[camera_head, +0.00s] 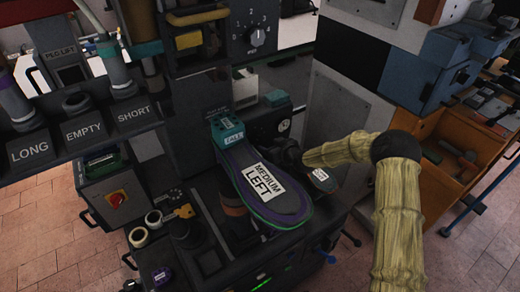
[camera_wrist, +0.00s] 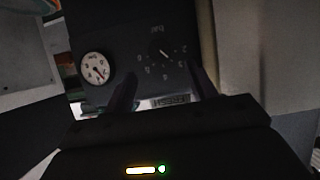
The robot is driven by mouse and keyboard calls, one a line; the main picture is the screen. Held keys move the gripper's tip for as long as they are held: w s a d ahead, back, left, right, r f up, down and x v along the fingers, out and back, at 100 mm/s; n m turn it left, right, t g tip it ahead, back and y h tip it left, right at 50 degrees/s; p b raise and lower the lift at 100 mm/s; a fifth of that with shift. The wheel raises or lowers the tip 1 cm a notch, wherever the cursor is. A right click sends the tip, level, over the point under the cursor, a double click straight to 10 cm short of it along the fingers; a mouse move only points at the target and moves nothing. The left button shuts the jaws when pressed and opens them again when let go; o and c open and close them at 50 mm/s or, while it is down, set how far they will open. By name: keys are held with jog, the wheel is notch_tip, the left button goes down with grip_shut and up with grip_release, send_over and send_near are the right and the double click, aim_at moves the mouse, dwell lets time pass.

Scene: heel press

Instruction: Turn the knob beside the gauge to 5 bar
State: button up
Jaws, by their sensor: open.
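In the wrist view, the round white gauge (camera_wrist: 96,68) sits on a dark panel, left of the dark knob (camera_wrist: 163,53). A numbered scale rings the knob, with "bar" printed above it. A light pointer mark shows on the knob, but I cannot tell its exact reading. My gripper (camera_wrist: 162,72) is open, with its two dark fingers apart on either side of the knob's scale. No grip on the knob shows. In the head view, the gauge (camera_head: 283,125) shows behind my gripper (camera_head: 288,152), and the knob is hidden.
A shoe sole labelled MEDIUM LEFT (camera_head: 264,185) lies left of my gripper. Another dial (camera_head: 257,36) is on the upper panel. An orange tool bench (camera_head: 450,165) stands at the right.

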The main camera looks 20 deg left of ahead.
aim_at(258, 141)
jog(key=shift+w+a+f, duration=0.4)
jog(key=shift+f, duration=0.1)
jog(key=shift+x, duration=3.7)
jog(key=shift+a+r, duration=0.1)
jog(key=c, duration=1)
